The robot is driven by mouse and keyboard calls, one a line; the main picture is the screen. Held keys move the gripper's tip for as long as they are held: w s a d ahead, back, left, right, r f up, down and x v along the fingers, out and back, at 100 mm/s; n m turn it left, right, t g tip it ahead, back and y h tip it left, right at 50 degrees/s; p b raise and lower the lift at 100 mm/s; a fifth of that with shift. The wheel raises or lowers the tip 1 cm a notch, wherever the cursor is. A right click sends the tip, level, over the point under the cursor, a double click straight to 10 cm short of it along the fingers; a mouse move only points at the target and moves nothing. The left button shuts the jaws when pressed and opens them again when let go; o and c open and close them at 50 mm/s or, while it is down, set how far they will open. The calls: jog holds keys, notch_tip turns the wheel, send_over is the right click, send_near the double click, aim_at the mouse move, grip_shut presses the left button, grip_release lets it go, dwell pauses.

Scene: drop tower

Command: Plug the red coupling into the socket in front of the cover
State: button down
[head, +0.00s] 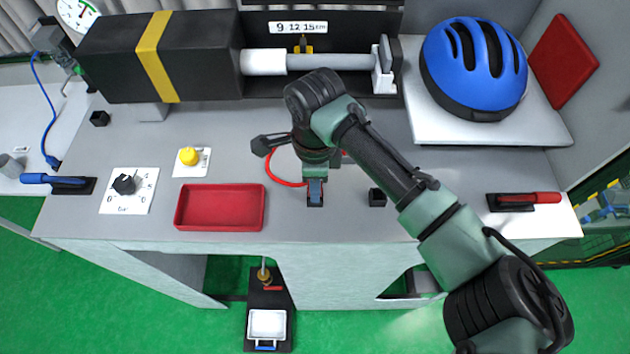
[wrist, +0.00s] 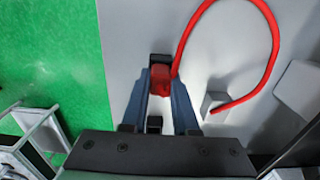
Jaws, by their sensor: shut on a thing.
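My gripper (head: 316,198) points down over the front middle of the bench, and its blue fingers show in the wrist view (wrist: 160,97). They are shut on the red coupling (wrist: 160,80), one on each side of it. The coupling lies against a small black block (wrist: 160,58); I cannot tell whether it is plugged into that block. A red hose (wrist: 273,30) loops from the coupling to a grey block (wrist: 215,102). In the head view the hose (head: 283,182) shows left of my gripper, while the coupling is hidden. I cannot tell which part is the cover.
A black block (head: 377,198) stands right of my gripper. A red tray (head: 220,228) lies to the left, with a yellow button (head: 189,156) and a dial (head: 124,185) beyond it. A black housing (head: 200,55) and a blue helmet (head: 474,58) are at the back.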

jog(key=shift+f, duration=0.15)
jog(key=c, duration=0.6)
grip_release()
notch_tip(320, 180, up, 13)
jog(key=b, duration=0.2)
jog(key=shift+b, duration=0.35)
